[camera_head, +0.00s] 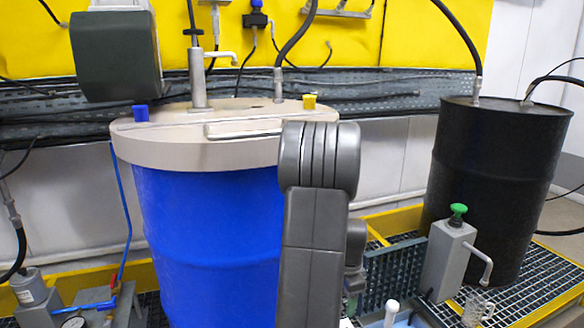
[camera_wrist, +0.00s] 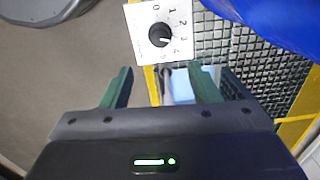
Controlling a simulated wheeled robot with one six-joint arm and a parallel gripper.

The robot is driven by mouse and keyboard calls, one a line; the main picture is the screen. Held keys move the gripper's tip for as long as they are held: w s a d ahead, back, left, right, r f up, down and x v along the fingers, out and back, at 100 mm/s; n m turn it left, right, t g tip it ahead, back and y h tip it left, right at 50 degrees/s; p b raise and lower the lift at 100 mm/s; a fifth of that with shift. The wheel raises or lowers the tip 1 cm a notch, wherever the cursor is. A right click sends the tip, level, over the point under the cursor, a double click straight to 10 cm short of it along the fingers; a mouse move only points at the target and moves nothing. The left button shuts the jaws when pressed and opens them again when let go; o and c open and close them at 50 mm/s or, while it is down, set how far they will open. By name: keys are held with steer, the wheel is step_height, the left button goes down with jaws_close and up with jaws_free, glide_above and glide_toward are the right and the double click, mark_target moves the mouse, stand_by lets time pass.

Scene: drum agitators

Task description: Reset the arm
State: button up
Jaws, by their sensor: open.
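My gripper (camera_wrist: 160,69) shows in the wrist view with its two green fingers spread apart. It is open, with nothing held between the fingers. A white dial plate (camera_wrist: 134,18) with numbers and a black knob (camera_wrist: 160,35) lies just beyond the fingertips, apart from them. I cannot tell the exact setting of the knob. In the head view my grey arm stands up in front of the blue drum (camera_head: 210,240) and hides part of it. My gripper is not visible in that view.
A black drum (camera_head: 495,180) stands at the right on metal grating (camera_head: 540,290). A grey pump box (camera_head: 447,262) with a green knob (camera_head: 458,211) is in front of it, beside a clear glass (camera_head: 477,308). A beige lid (camera_head: 180,148) tops the blue drum.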

step_height(320, 180, down, 13)
steer(key=b, duration=0.3)
steer(key=shift+w+n, duration=0.1)
steer(key=shift+n, duration=0.2)
steer(key=n, duration=0.4)
steer(key=shift+r, duration=0.15)
steer(key=n+b, duration=0.1)
steer(key=n, duration=0.4)
steer(key=n+b, duration=0.1)
steer(key=n, duration=0.5)
steer(key=shift+b, duration=0.35)
steer(key=shift+n+b, duration=0.85)
steer(key=shift+n, duration=1.65)
